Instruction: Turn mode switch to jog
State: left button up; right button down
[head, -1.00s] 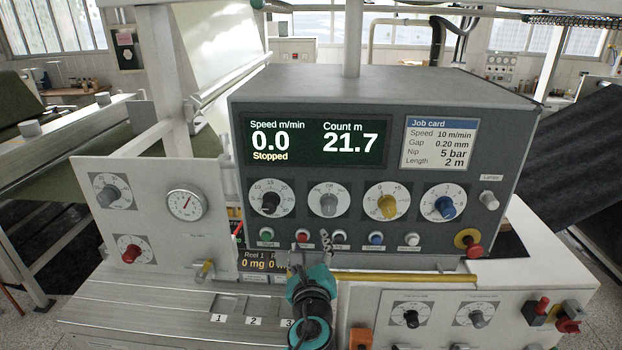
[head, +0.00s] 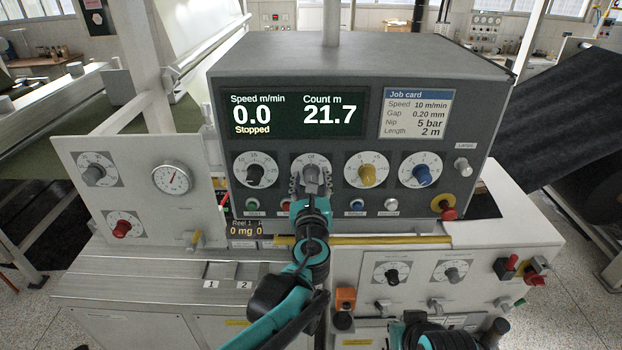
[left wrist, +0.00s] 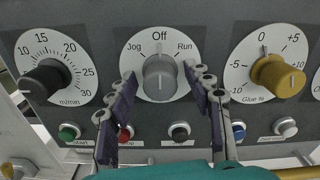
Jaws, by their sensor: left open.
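The mode switch is a grey knob (left wrist: 160,78) on a white dial marked Jog, Off and Run. Its mark appears to point up at Off. In the head view the knob (head: 311,176) is second from the left in the dial row. My left gripper (head: 311,186) is in front of this dial with its jaws open. In the left wrist view its two fingers (left wrist: 165,85) stand to the left and right of the knob, with gaps between them and it. The fingers partly cover the lower dial.
A black speed knob (left wrist: 44,82) is to the left and a yellow glue knob (left wrist: 278,76) to the right. A yellow rail (head: 390,239) runs under the console. The display (head: 293,115) reads Stopped.

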pick_arm(q)
jog(key=c, duration=1.2)
jog(key=shift+o, duration=0.2)
jog(key=n+b, duration=0.1)
jog(key=n, duration=0.3)
jog(key=shift+n+b, duration=0.7)
jog(key=shift+n, duration=1.8)
jog(key=o, duration=1.2)
jog(key=shift+c, duration=0.2)
